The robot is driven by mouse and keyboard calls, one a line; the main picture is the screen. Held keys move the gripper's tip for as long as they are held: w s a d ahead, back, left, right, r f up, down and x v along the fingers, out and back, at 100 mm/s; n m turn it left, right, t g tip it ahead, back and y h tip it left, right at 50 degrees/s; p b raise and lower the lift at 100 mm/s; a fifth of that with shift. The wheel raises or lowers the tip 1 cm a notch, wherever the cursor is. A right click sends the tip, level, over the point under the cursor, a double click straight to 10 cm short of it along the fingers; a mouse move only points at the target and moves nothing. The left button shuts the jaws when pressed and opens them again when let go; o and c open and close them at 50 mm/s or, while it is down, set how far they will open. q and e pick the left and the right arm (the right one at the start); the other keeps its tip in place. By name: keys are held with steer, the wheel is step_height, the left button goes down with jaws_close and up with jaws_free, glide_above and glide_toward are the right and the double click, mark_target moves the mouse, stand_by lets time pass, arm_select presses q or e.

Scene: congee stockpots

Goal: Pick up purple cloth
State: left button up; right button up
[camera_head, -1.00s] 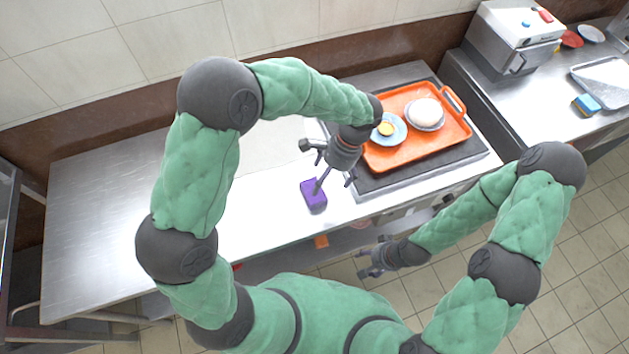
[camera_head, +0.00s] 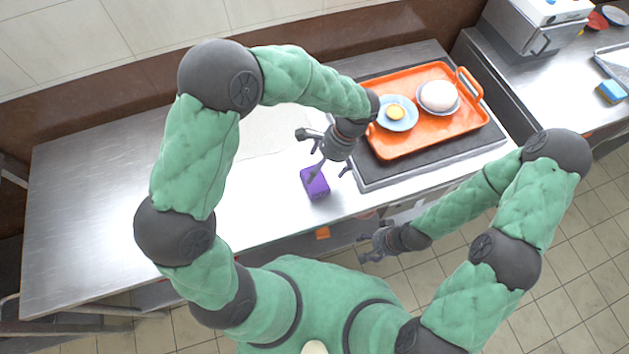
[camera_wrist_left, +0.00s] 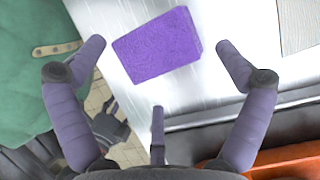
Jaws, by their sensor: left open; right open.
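The purple cloth (camera_head: 315,184) is a small block-like piece lying on the steel counter near its front edge. It also shows in the left wrist view (camera_wrist_left: 157,46), a textured purple rectangle lying between and beyond the finger ends. My left gripper (camera_head: 326,167) is open and empty, just above and beside the cloth; its fingers show spread in the left wrist view (camera_wrist_left: 160,52). I cannot tell from the frames whether a finger touches the cloth. My right gripper (camera_head: 366,246) is open and empty, low in front of the counter and away from the cloth.
An orange tray (camera_head: 421,138) sits on a dark slab right of my left gripper. It holds a blue plate (camera_head: 399,119) with yellow food and a bowl (camera_head: 438,97) with a white mound. The steel counter (camera_head: 90,210) is clear at left. A blue-yellow sponge (camera_head: 611,92) lies far right.

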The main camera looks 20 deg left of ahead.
mark_target(315, 179)
arm_select(q)
steer(key=b+x, duration=0.2)
steer(key=x, duration=0.3)
steer(key=shift+s+a, duration=0.1)
steer(key=shift+s, duration=0.05)
steer(key=c, duration=1)
